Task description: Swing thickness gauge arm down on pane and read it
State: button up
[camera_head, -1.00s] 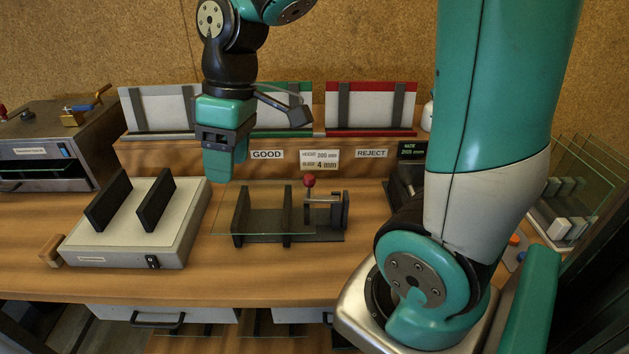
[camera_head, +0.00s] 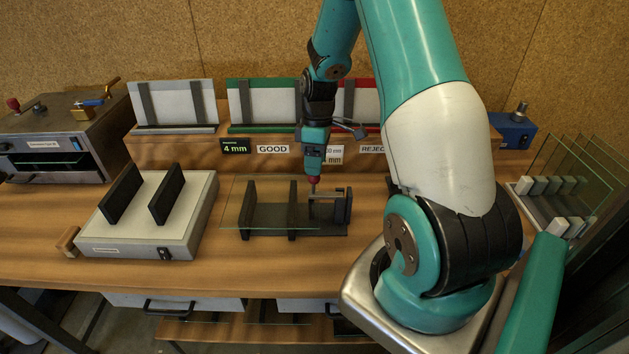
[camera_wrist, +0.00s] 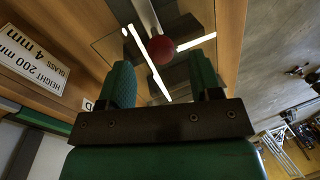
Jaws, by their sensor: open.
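The thickness gauge (camera_head: 335,232) is a dark stand with uprights on the bench. Its arm, at the stand's right end, carries a red knob (camera_head: 313,180). My gripper (camera_head: 313,172) points down right over the knob. In the wrist view the open fingers (camera_wrist: 160,68) lie either side of the red knob (camera_wrist: 161,49), with gaps showing; I cannot tell how deep it sits between them. The gauge's scale is not readable.
Racks with grey, green and red edges stand behind. A white two-post device (camera_head: 120,240) is at left, a glass rack (camera_head: 520,195) at right. Bare bench lies in front of the gauge.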

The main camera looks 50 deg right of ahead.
aim_at(315, 184)
jog(key=p+x, duration=0.1)
jog(key=x, duration=0.5)
jog(key=shift+a+f, duration=0.1)
jog(key=shift+f, duration=0.25)
jog(key=c, duration=1.1)
jog(key=shift+s, duration=0.1)
